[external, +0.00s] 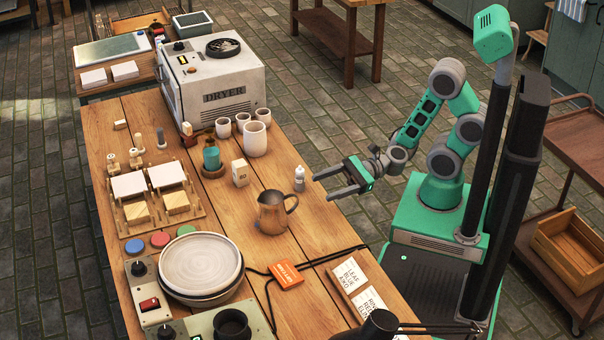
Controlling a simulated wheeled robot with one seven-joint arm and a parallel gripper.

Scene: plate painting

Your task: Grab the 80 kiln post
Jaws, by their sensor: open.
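The kiln post (240,173) is a small cream block with a dark "80" on its front face. It stands upright on the wooden table in the external view, right of a teal cup on a round brown base and left of the small white bottle. My gripper (321,186) is open and empty at the table's right edge. It points left, toward the table. The white bottle (299,179) stands just left of its fingertips, between them and the post. The post is apart from the gripper and fully visible.
A brown metal jug (273,212) stands in front of the post. The teal cup (211,158) is close on its left. White cups (255,138) and the dryer (213,82) stand behind. An orange box (286,275) and black cable lie nearer the front.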

